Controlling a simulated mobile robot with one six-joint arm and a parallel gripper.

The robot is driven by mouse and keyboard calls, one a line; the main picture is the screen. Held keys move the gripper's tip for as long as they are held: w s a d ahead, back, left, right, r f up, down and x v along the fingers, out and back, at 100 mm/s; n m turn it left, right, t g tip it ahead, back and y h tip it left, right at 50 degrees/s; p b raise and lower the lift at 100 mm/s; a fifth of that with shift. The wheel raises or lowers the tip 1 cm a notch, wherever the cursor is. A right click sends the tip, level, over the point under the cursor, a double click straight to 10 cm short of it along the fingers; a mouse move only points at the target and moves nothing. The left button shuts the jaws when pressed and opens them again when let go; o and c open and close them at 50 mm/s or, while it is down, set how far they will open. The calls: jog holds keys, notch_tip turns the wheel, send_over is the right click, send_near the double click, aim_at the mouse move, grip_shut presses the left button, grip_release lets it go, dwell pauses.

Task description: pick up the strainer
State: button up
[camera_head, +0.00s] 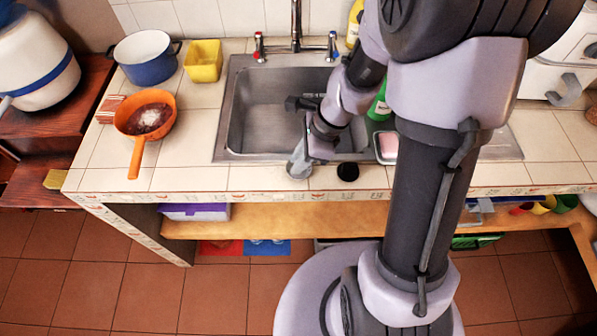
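I see nothing clearly held.
A blue pot (147,64) and a yellow container (203,61) stand behind the strainer. The metal sink (236,112) has a tall tap (296,25). Counter between strainer and sink is clear.

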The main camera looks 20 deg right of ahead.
jog(key=shift+f, duration=0.1)
grip_shut()
